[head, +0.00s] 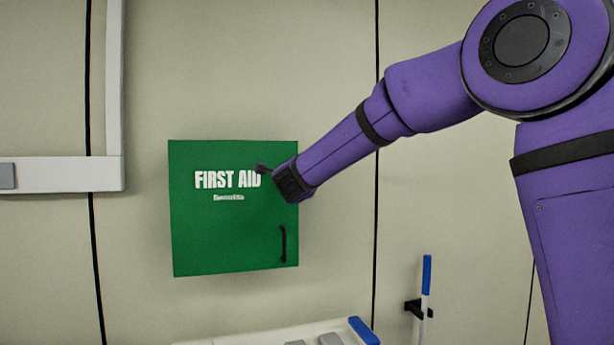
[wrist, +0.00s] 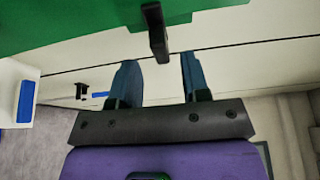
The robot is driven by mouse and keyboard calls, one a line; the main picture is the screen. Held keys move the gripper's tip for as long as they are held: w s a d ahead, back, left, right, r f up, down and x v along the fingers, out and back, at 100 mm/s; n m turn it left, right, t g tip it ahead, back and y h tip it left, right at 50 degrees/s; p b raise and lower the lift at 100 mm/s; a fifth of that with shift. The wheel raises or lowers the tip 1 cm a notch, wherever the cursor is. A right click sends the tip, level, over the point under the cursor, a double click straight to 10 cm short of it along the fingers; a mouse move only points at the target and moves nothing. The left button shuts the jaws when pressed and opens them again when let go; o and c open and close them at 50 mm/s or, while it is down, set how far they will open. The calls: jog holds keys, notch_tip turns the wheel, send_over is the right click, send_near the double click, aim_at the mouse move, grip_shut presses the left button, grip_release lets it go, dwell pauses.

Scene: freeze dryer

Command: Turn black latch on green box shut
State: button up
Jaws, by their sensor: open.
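The green box (head: 220,235) with white FIRST AID lettering is on the wall in the head view. Its black latch (head: 283,244) is a slim, roughly upright bar near the lower right edge of the front. The latch also shows in the wrist view (wrist: 156,32), against the green front (wrist: 70,22). My gripper (head: 262,169) is in front of the box's upper right part, above the latch in the head view. In the wrist view, its two fingers (wrist: 160,60) are apart and empty. The latch's near end lies between the fingertips in the picture; I see no contact.
A white tray-like surface (head: 262,337) with a blue end is below the box. A blue and white stick (head: 426,285) hangs in a black wall clip (head: 413,308) to the lower right. A white frame (head: 75,175) is at left.

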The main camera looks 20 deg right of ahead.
jog(key=v, duration=0.8)
jog(key=s+d+f+n+g+y, duration=0.1)
jog(key=s+n+g+y, duration=0.1)
jog(key=s+n+y, duration=1)
jog(key=s+d+f+n+g+h, duration=0.1)
jog(key=s+d+f+n+g, duration=0.2)
jog(key=s, duration=0.5)
jog(key=s+d+f+n+g+h, duration=0.2)
jog(key=s+f, duration=0.4)
jog(key=s, duration=0.3)
jog(key=s+d+f+n+g+h, duration=0.2)
jog(key=s+d+f+n+g, duration=0.2)
jog(key=s, duration=0.5)
jog(key=shift+d+f+n, duration=0.6)
jog(key=shift+f+n, duration=0.05)
jog(key=shift+n, duration=0.15)
jog(key=shift+s+d, duration=0.1)
jog(key=shift+s, duration=0.05)
